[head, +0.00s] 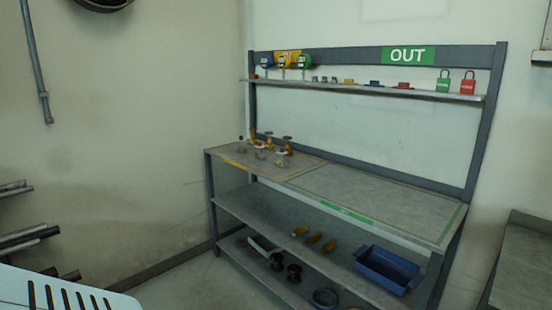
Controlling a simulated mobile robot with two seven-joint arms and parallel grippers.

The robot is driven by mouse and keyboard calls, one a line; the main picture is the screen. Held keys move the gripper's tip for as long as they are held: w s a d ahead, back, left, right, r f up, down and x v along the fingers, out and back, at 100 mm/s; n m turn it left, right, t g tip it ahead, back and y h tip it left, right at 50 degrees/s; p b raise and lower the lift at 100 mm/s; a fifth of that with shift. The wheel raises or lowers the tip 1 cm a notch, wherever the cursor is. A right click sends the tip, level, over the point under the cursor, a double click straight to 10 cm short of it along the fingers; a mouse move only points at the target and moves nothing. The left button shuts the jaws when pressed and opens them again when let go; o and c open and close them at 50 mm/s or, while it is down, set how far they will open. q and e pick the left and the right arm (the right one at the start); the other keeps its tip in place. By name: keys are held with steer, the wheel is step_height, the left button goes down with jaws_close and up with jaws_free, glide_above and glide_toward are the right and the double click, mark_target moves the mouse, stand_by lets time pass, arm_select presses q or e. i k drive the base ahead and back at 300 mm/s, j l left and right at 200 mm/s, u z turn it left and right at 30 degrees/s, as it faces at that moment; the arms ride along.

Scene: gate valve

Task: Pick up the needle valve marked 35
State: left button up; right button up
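Several small valves (265,152) stand close together on the left part of the workbench top, some brass and some silvery. They are far off and small in the head view. I cannot read any marking on them, so I cannot tell which is the needle valve marked 35. Neither of my grippers shows in this view.
The bench (370,197) has a clear right half with a green-edged outline. Its upper shelf (360,88) holds gauges and padlocks under a green OUT sign (408,55). Lower shelves hold brass fittings (314,238) and a blue bin (388,268). Open floor lies before the bench.

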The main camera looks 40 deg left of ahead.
mark_target(281, 162)
steer(key=j+u, duration=0.15)
steer(key=j, duration=0.35)
steer(key=j+u, duration=0.15)
steer(key=j, duration=0.3)
steer(key=i+j+u, duration=0.2)
steer(key=j, duration=0.3)
steer(key=j+u, duration=0.15)
steer(key=j, duration=0.35)
steer(key=i+j+u, duration=0.15)
steer(key=j, duration=0.3)
steer(key=i+j+u, duration=0.15)
steer(key=j, duration=0.25)
